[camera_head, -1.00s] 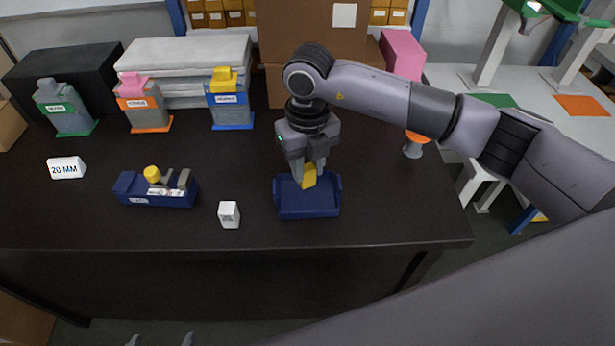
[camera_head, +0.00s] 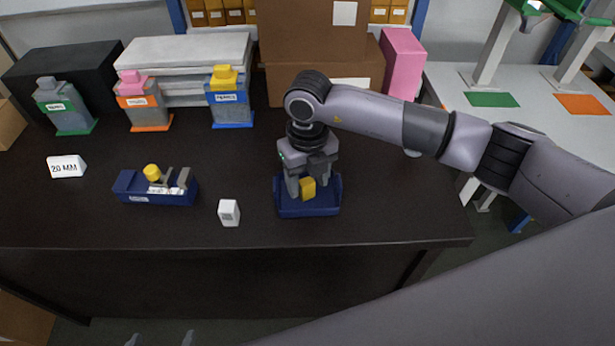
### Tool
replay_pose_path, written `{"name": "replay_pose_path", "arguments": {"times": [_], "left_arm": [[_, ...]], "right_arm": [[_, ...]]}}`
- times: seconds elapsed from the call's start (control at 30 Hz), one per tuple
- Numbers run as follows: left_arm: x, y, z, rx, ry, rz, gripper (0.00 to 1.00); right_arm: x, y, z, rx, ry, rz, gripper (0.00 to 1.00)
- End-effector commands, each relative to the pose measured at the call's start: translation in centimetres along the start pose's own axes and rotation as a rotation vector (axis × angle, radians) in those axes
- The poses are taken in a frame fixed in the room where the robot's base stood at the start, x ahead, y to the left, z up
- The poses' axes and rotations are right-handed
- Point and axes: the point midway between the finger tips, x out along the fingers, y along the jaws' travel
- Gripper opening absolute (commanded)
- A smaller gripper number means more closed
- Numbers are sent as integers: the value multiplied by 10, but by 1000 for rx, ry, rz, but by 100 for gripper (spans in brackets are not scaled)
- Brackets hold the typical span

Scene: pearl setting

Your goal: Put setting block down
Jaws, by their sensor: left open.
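The small yellow setting block (camera_head: 308,188) is in the dark blue tray (camera_head: 308,210) at the front middle of the table. My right gripper (camera_head: 307,192) is over the tray with its fingers spread, one on each side of the block. The gap between block and fingers looks small, and the block's underside is hard to make out. My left gripper (camera_head: 160,340) shows only as two fingertips at the bottom left edge, apart and with nothing seen between them.
A blue fixture (camera_head: 135,188) with a yellow knob, a white block (camera_head: 229,212) and a "20 MM" sign (camera_head: 66,166) stand left of the tray. Several labelled bottles, boxes (camera_head: 360,75) and a pink box (camera_head: 402,60) line the back.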

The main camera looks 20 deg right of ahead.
Motion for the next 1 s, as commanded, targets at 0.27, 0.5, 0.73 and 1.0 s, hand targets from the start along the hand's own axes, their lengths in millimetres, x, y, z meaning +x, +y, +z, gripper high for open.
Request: {"name": "replay_pose_path", "arguments": {"times": [0.27,0.5,0.73,1.0], "left_arm": [[0,0,-1,0,1,0,100],[3,0,3,0,1,0,100],[4,0,6,0,0,0,100],[5,0,6,0,0,0,100]], "right_arm": [[-21,0,1,0,-5,1,56],[-74,0,1,-1,-6,1,56],[-112,0,1,1,-4,0,56],[-124,0,0,0,-1,1,56]]}}
